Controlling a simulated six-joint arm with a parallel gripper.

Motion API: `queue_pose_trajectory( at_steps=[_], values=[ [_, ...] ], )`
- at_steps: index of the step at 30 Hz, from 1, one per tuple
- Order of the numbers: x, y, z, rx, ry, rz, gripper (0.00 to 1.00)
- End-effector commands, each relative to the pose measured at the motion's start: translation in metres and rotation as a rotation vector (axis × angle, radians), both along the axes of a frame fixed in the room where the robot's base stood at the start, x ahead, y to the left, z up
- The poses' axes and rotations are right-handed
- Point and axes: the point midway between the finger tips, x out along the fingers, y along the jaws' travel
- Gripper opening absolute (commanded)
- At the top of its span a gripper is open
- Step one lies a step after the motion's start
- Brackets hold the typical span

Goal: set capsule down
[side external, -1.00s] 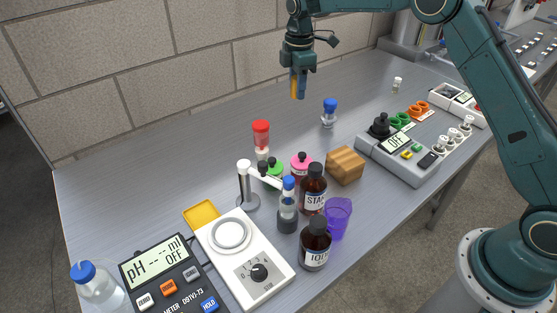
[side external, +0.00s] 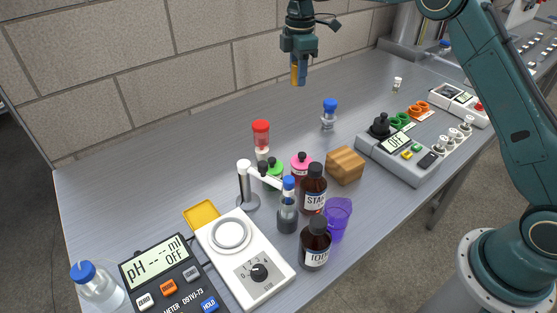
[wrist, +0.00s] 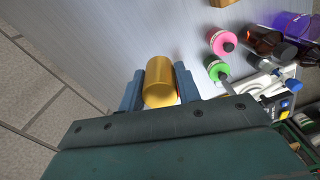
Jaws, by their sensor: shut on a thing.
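The capsule is a gold cylinder (wrist: 159,88) in the wrist view, with one finger on each side of it. In the side external view it shows as a small orange-gold piece (side external: 295,75) at the fingertips, partly covered by a finger. My gripper (side external: 299,76) is shut on the capsule and holds it above the back of the bench, near the wall. In the wrist view my gripper (wrist: 159,90) hides the capsule's near end.
The grey bench (side external: 150,190) is bare at back left. A blue-capped vial (side external: 329,114) and a red-capped tube (side external: 261,138) stand below. Bottles, a wooden block (side external: 345,165), a purple cup (side external: 337,217) and a stirrer (side external: 244,256) crowd the front. A power supply (side external: 400,150) sits right.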

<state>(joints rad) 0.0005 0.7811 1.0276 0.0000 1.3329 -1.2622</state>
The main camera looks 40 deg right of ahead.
Motion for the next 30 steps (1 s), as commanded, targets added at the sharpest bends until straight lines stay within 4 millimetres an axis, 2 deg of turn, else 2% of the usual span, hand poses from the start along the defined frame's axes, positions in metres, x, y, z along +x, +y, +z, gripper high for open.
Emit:
queue_pose_trajectory(
  at_steps=[5,8,14,21,24,27,30],
  values=[
    [0.003,-0.012,0.000,0.001,-0.001,-0.006,0.28],
    [0.007,-0.028,0.001,0.001,-0.001,-0.014,0.28],
    [0.015,-0.083,0.001,0.001,-0.001,-0.036,0.28],
    [0.014,-0.167,0.002,0.001,-0.001,-0.064,0.28],
    [0.010,-0.196,0.002,0.001,-0.001,-0.073,0.28],
    [0.005,-0.219,0.002,0.001,0.000,-0.079,0.28],
    [0.002,-0.233,0.003,0.000,0.000,-0.083,0.28]
  ],
)
